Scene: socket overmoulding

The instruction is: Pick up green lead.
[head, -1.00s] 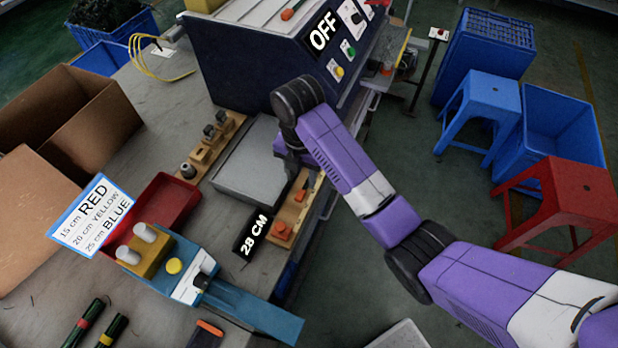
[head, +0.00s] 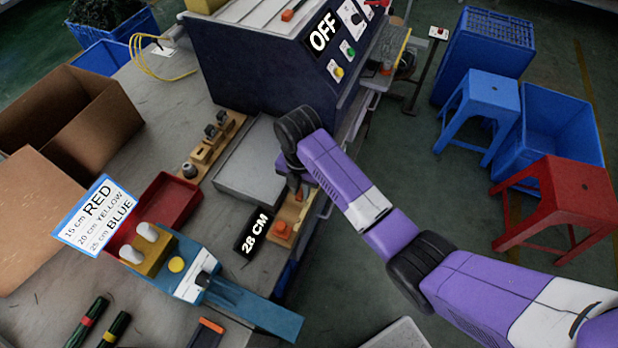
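No lead that is plainly green shows in the head view. Two dark green, rod-like pieces lie at the bottom left, one with a red band (head: 87,322) and one with a yellow band (head: 114,328); I cannot tell if either is a lead. A thin yellow lead (head: 150,62) lies looped at the table's back left. My gripper (head: 299,190) points down at the wooden block (head: 290,223) at the bench's right edge, far from these pieces. Its fingers are small and partly hidden by my wrist, so their opening and any contact with the block are unclear.
A machine marked OFF (head: 270,60) stands behind my arm. A grey plate (head: 247,160), black 28 CM block (head: 254,232), red tray (head: 176,205), blue fixture (head: 245,305) and length card (head: 97,215) crowd the bench. An open cardboard box (head: 70,115) is at left.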

